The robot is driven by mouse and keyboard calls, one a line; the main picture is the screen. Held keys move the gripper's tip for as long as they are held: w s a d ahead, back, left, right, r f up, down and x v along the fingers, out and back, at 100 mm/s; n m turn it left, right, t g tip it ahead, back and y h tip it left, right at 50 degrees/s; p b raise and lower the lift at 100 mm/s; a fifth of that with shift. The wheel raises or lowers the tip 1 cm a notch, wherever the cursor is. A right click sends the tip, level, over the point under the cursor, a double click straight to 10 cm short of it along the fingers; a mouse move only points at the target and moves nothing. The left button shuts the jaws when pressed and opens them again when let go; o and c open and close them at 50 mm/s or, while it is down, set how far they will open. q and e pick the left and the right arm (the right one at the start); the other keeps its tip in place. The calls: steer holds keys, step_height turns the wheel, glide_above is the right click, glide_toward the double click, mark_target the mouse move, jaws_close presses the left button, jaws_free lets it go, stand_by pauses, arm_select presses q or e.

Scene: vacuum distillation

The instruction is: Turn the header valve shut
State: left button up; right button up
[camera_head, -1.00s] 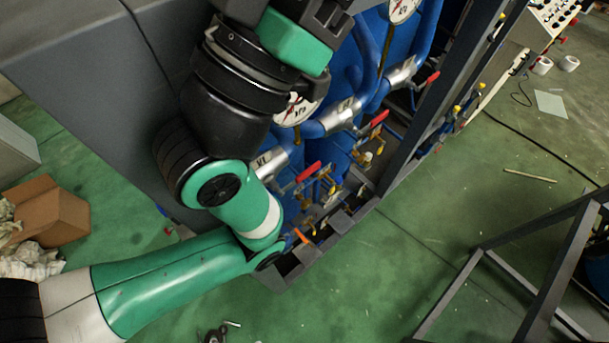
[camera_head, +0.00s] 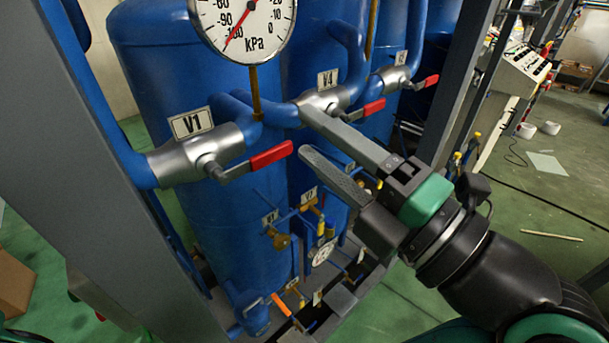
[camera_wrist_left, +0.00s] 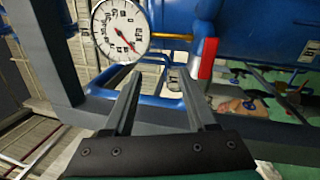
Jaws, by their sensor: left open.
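The V1 valve (camera_head: 190,160) is a silver body on a blue pipe, with a red-tipped lever (camera_head: 270,155) pointing right, roughly along the pipe. The V4 valve (camera_head: 322,102) and a third valve (camera_head: 392,78) have similar levers (camera_head: 368,110) and (camera_head: 428,82). I cannot tell which is the header valve. My left gripper (camera_head: 302,130) is open and empty. In the head view its fingertips appear just right of the V1 lever, apart from it. In the left wrist view, the open fingers (camera_wrist_left: 158,78) have a red-and-white lever end (camera_wrist_left: 207,58) beyond the right one. My right gripper is out of view.
A pressure gauge (camera_head: 243,20) stands above the valves; it also shows in the left wrist view (camera_wrist_left: 120,30). Grey frame posts (camera_head: 95,150) flank the blue tanks (camera_head: 220,230). Small taps (camera_head: 278,240) sit below.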

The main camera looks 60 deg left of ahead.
arm_select(q)
steer(key=m+h, duration=0.2)
glide_toward(275, 156)
steer(key=d, duration=0.1)
steer(key=t, duration=0.1)
steer(key=b+x, duration=0.2)
steer(key=x, duration=0.9)
steer(key=shift+s+a, duration=0.2)
steer(key=shift+a, duration=0.1)
jaws_close()
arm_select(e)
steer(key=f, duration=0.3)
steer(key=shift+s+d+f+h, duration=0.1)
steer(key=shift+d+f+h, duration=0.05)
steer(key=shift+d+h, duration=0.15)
